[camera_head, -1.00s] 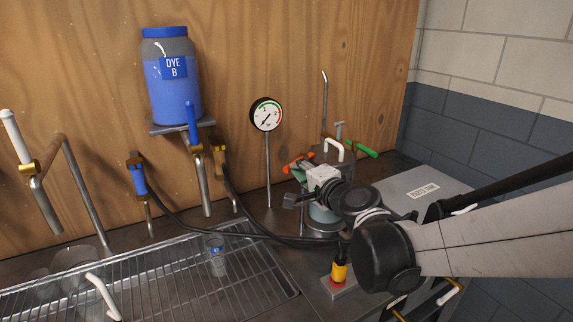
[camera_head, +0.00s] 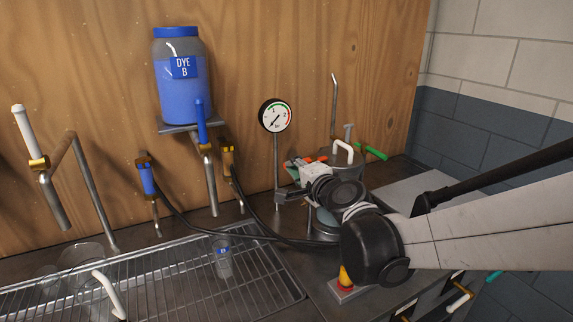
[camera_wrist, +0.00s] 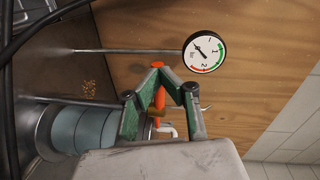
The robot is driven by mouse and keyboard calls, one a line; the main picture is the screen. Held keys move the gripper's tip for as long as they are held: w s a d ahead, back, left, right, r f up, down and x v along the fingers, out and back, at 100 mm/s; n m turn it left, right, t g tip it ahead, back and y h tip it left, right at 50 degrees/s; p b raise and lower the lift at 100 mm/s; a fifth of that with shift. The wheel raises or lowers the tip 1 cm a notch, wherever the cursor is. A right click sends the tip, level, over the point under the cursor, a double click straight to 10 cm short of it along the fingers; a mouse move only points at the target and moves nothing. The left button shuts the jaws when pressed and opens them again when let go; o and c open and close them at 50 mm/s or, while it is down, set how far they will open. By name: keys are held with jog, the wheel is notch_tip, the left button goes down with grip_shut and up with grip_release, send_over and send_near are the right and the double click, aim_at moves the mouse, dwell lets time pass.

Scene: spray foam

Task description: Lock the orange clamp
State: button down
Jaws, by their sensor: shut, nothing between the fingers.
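The orange clamp (camera_head: 317,159) is on the rim of the lidded metal pot, on its left side in the head view. In the wrist view its orange handle (camera_wrist: 160,98) shows between and behind my finger links, with an orange end beyond the tips. My gripper (camera_wrist: 156,66) has green fingers whose tips meet, with nothing held. In the head view my gripper (camera_head: 291,166) is close by the clamp, and my wrist hides part of the pot. I cannot tell whether the fingers touch the handle.
A pressure gauge (camera_head: 275,116) stands on a thin post left of the pot. A green handle (camera_head: 371,152) is on the pot's right side. A yellow-and-red button (camera_head: 345,279) sits below my wrist. Black hoses and a wire rack (camera_head: 190,285) lie to the left.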

jog(key=shift+s, duration=0.1)
dwell(0.3)
jog(key=s+a+r+p, duration=0.2)
jog(key=s, duration=1)
jog(key=shift+s, duration=0.3)
jog(key=s+d+f+n+g+h, duration=0.3)
jog(key=s+d+n, duration=0.3)
jog(key=s+d, duration=0.2)
jog(key=s+d+f+n+g+h, duration=0.3)
jog(key=s+d+f+n+g, duration=0.2)
jog(key=s+d, duration=0.4)
jog(key=shift+d+f+n, duration=0.15)
jog(key=shift+d+n, duration=0.2)
jog(key=shift+n, duration=0.05)
